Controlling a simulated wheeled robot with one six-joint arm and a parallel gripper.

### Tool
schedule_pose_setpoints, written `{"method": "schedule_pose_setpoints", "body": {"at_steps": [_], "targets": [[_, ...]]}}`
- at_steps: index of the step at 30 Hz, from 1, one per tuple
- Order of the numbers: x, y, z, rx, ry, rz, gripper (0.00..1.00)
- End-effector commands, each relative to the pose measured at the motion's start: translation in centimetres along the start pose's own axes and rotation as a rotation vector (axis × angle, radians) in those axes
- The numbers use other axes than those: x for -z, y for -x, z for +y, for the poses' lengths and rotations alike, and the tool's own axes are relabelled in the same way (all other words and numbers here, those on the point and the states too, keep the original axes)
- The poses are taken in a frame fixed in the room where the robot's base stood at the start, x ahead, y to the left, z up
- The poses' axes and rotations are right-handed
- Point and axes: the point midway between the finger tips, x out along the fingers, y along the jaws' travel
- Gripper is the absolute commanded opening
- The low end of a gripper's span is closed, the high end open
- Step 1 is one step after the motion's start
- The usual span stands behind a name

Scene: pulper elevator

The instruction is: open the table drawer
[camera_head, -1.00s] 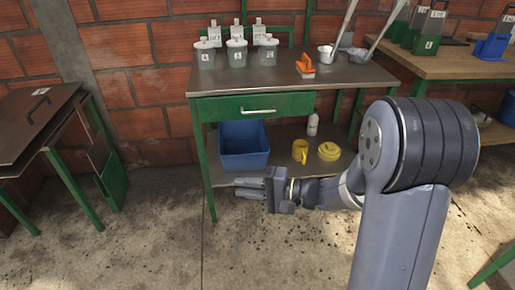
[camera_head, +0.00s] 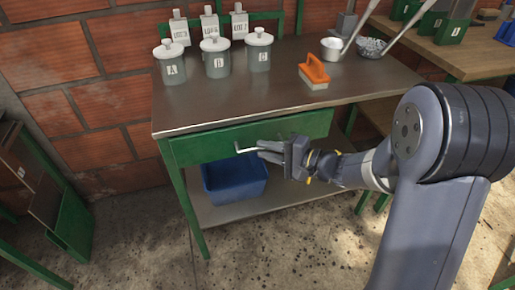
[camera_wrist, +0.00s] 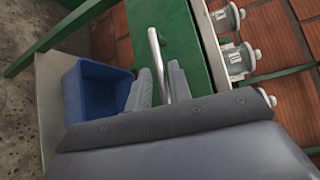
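The table drawer (camera_head: 195,150) has a green front under the metal tabletop and looks shut. Its pale bar handle (camera_head: 246,149) is on the front, and my gripper hides the right part of it. My gripper (camera_head: 262,151) is level with the handle, its fingers pointing left at it. In the wrist view the handle (camera_wrist: 156,50) runs down between the two grey fingers of my gripper (camera_wrist: 160,84). The fingers are apart, with a gap on each side of the bar. I cannot tell whether either finger touches it.
The table (camera_head: 290,97) carries lidded grey canisters (camera_head: 216,62), an orange-handled brush (camera_head: 314,72) and a white cup (camera_head: 331,50). A blue bin (camera_head: 233,182) stands on the lower shelf beneath the drawer. The floor in front (camera_head: 300,245) is clear.

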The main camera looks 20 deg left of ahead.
Motion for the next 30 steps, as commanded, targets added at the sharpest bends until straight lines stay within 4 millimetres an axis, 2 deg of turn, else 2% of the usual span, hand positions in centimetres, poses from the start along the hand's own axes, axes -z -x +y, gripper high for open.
{"method": "schedule_pose_setpoints", "body": {"at_steps": [1, 6, 17, 25, 30], "targets": [[-0.1, -0.9, 0.1, 0.0, 0.002, -0.005, 0.2], [0.0, -2.6, 0.0, 0.0, 0.001, -0.002, 0.2], [0.0, -3.1, 0.0, 0.0, 0.0, 0.0, 0.2], [0.0, -3.1, 0.0, 0.0, 0.0, 0.0, 0.0], [0.0, -3.1, 0.0, 0.0, 0.0, 0.0, 0.0]]}}
